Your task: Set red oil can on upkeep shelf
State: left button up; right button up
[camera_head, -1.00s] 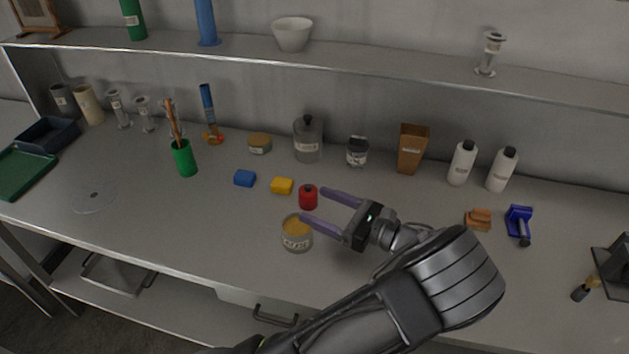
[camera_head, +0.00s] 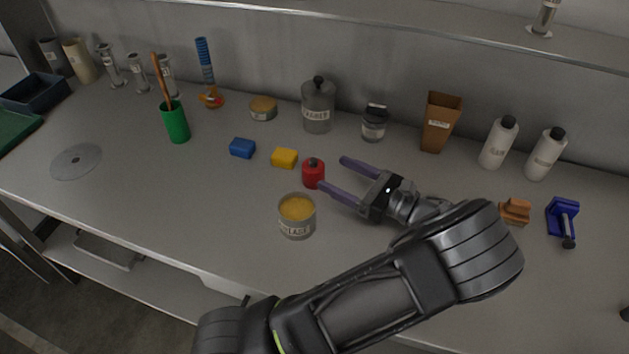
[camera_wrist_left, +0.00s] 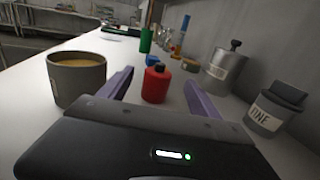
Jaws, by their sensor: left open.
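The red oil can (camera_head: 313,174) is a small red can with a dark cap, standing upright on the bench. In the left wrist view the can (camera_wrist_left: 156,86) stands between the two purple fingers, toward their tips. My left gripper (camera_head: 331,173) is open and low over the bench, its fingers pointing left on either side of the can; I see no contact. The upkeep shelf cannot be told for certain; a raised shelf (camera_head: 420,28) runs along the back wall. My right gripper is not in view.
An open tin of yellow stuff (camera_head: 297,217) stands just in front of the can. Yellow (camera_head: 285,158) and blue (camera_head: 242,148) blocks lie to its left. A grey lidded jar (camera_head: 318,107) and a small labelled jar (camera_head: 374,124) stand behind. The bench front left is clear.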

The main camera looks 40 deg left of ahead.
aim_at(312, 165)
pick_arm(q)
jog(key=shift+f, duration=0.5)
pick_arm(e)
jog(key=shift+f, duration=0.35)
pick_arm(q)
jog(key=shift+r, duration=0.1)
jog(key=shift+a, duration=0.25)
jog(key=shift+s+a, duration=0.1)
jog(key=shift+a, duration=0.95)
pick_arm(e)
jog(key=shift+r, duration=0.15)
pick_arm(q)
jog(key=a+p, duration=0.2)
jog(key=a, duration=0.3)
jog(key=shift+s+a, duration=0.1)
jog(key=shift+s, duration=0.1)
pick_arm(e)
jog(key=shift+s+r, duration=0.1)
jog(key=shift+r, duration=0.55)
